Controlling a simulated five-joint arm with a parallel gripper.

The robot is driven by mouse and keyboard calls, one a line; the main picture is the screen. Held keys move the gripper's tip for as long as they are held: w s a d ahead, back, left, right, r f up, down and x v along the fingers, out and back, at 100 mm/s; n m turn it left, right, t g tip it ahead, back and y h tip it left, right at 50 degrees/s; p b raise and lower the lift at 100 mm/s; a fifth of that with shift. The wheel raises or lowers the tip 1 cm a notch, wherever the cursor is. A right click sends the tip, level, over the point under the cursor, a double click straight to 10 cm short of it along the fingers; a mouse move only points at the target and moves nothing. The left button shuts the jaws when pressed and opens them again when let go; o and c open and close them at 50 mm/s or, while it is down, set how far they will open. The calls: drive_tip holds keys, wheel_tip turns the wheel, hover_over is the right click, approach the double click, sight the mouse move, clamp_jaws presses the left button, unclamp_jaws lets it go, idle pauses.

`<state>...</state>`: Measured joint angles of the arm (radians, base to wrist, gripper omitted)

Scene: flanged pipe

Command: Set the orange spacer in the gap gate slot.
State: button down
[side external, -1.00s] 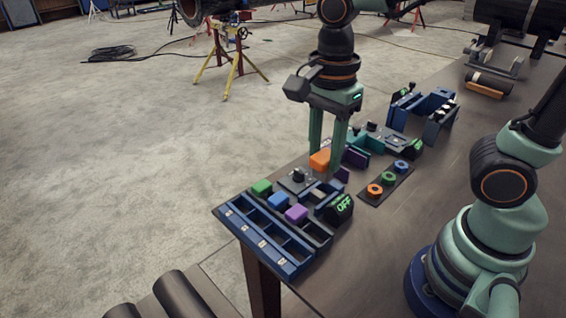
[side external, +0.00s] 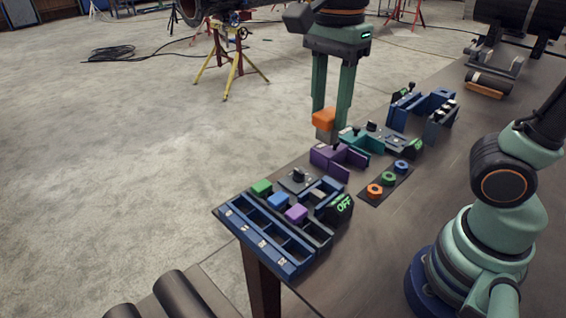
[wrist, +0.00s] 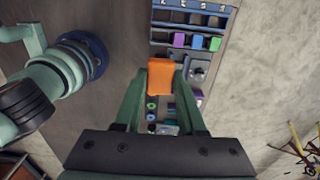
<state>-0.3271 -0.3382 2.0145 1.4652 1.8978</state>
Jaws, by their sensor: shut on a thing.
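The orange spacer (side external: 324,118) is between the fingers of my gripper (side external: 332,120), which is shut on it. In the side view it has a grey lower part under the orange top, and it appears above the table, beside the teal fixture. In the wrist view the orange spacer (wrist: 161,75) sits between the two green fingertips (wrist: 160,88). A purple fixture (side external: 335,158) and a teal fixture (side external: 366,137) with upright plates stand below and right of the spacer. I cannot tell from the pictures which one is the gap gate.
A plate with coloured rings (side external: 388,179) lies to the right. A navy fixture (side external: 420,108) stands farther back.

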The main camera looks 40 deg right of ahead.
drive_tip(key=shift+r, duration=0.25)
drive_tip(key=shift+f, duration=0.1)
drive_tip(key=w+d+f, duration=0.3)
drive_tip(key=d+f, duration=0.2)
drive_tip(key=f, duration=0.5)
drive_tip(key=w+d+f, duration=0.4)
drive_tip(key=d+f, duration=0.2)
drive_tip(key=f, duration=0.3)
drive_tip(key=shift+d+f, duration=0.25)
drive_tip(key=shift+f, duration=0.1)
drive_tip(key=shift+f, duration=0.1)
drive_tip(key=shift+f, duration=1.1)
drive_tip(key=shift+f, duration=0.15)
drive_tip(key=shift+f, duration=0.9)
